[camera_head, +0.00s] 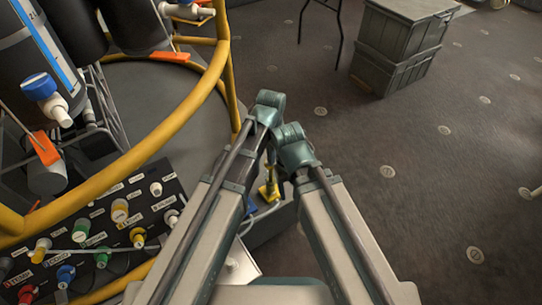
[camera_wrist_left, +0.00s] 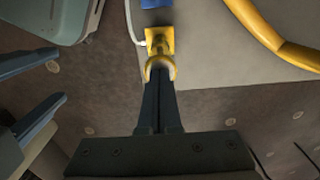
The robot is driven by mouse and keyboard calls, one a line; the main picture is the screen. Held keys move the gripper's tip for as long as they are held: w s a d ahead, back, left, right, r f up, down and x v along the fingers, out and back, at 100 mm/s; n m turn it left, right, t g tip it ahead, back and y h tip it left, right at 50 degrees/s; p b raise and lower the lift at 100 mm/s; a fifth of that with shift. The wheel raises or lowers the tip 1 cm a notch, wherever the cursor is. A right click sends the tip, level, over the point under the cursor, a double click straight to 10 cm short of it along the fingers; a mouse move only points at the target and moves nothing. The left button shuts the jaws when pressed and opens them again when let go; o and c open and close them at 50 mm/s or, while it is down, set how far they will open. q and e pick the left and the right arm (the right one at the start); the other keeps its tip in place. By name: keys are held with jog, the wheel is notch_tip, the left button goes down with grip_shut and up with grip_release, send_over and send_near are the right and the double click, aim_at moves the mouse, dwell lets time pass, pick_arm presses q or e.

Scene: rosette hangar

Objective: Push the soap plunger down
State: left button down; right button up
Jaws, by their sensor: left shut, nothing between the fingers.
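A yellow fitting (camera_wrist_left: 163,40) with a rounded yellow collar, probably the soap plunger, shows at the top middle of the left wrist view. It also shows as a small yellow shape in the head view (camera_head: 268,191), partly hidden between my arms. My left gripper (camera_wrist_left: 159,76) is shut and empty. Its dark fingertips reach up to the yellow collar in the picture; I cannot tell whether they touch it. Two blue-grey fingers of what looks like my right gripper (camera_wrist_left: 58,83) stand apart at the left of the wrist view. In the head view the right gripper is hidden behind its arm.
A yellow rail (camera_head: 190,112) curves around the grey round platform at left. A black panel (camera_head: 95,232) with several coloured knobs stands at lower left. Grey crates (camera_head: 400,45) are stacked at the back right. The carpeted floor (camera_head: 440,165) at right is largely clear.

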aim_at(271, 176)
pick_arm(q)
notch_tip(271, 176, down, 7)
jog(key=b, duration=0.6)
jog(key=shift+r, duration=0.1)
jog(key=shift+s, duration=0.1)
jog(key=shift+r, duration=0.1)
jog(key=shift+r+p, duration=0.7)
jog(key=shift+p, duration=0.2)
notch_tip(271, 176, up, 13)
jog(key=p, duration=1.2)
jog(key=shift+p, duration=0.4)
jog(key=shift+f, duration=0.2)
